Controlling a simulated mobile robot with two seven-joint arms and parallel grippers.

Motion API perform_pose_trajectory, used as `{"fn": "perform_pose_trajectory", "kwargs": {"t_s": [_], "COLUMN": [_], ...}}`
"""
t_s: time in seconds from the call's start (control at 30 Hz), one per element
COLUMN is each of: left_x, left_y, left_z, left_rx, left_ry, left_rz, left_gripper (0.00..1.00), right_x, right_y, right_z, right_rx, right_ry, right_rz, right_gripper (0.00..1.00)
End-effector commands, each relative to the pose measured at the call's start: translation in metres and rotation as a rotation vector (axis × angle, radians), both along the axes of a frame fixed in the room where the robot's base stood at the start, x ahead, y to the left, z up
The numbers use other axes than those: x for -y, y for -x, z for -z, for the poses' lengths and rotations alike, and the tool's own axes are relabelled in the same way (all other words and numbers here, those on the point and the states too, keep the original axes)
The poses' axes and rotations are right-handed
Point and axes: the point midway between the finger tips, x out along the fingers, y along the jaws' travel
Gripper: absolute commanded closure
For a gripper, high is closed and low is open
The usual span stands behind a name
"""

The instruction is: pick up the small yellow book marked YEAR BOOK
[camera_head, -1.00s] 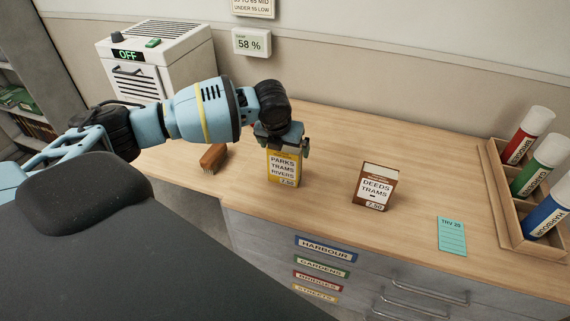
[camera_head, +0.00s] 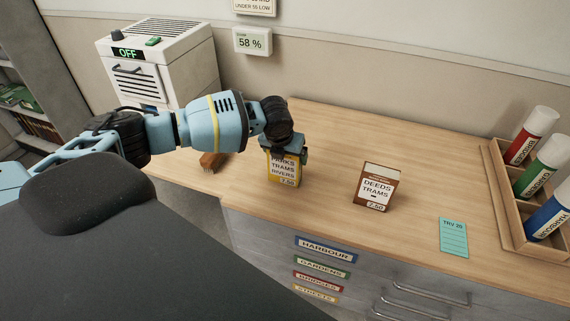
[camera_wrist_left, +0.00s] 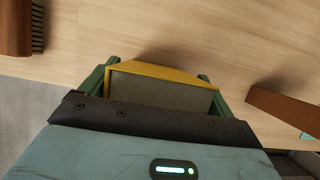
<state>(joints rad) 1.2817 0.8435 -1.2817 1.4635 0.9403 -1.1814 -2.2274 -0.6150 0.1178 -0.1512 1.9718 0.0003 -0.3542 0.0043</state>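The small yellow book (camera_head: 284,172) stands upright on the wooden counter, left of the brown book. Its label reads PARKS, TRAMS, RIVERS; its upper part is hidden by my left gripper (camera_head: 286,157), so I cannot read YEAR BOOK. My left gripper points down over the book, with a finger at each side. In the left wrist view, the book's top edge (camera_wrist_left: 160,90) lies between the green fingers (camera_wrist_left: 155,92). The fingers look open around it, close to its sides. My right gripper is not in view.
A brown book (camera_head: 378,187) labelled DEEDS TRAMS stands to the right. A brush (camera_head: 211,161) lies left of the yellow book. A teal card (camera_head: 453,237) and a wooden rack (camera_head: 497,188) of tubes are at the right. A white OFF-marked appliance (camera_head: 165,60) stands behind my arm.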

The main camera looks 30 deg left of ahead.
Motion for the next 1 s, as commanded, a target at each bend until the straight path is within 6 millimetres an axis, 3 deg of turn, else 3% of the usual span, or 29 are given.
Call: {"fn": "perform_pose_trajectory", "kwargs": {"t_s": [0.03,0.23,0.63,0.9,1.0], "left_x": [0.0,0.0,0.0,0.0,-0.021], "left_y": [0.0,0.0,-0.001,-0.001,0.011], "left_z": [0.0,0.0,-0.008,-0.039,-0.037], "left_rx": [0.0,0.0,0.002,0.004,-0.001], "left_ry": [0.0,0.0,0.0,0.001,-0.002], "left_rz": [0.0,0.0,-0.001,0.001,-0.005], "left_gripper": [0.18,0.44,0.44,0.44,0.44], "right_x": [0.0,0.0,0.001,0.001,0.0], "right_y": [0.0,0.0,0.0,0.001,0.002], "right_z": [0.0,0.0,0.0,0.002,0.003], "right_rx": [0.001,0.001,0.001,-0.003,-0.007], "right_ry": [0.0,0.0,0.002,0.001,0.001], "right_rz": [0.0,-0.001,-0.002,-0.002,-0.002], "right_gripper": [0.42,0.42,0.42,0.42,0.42]}}
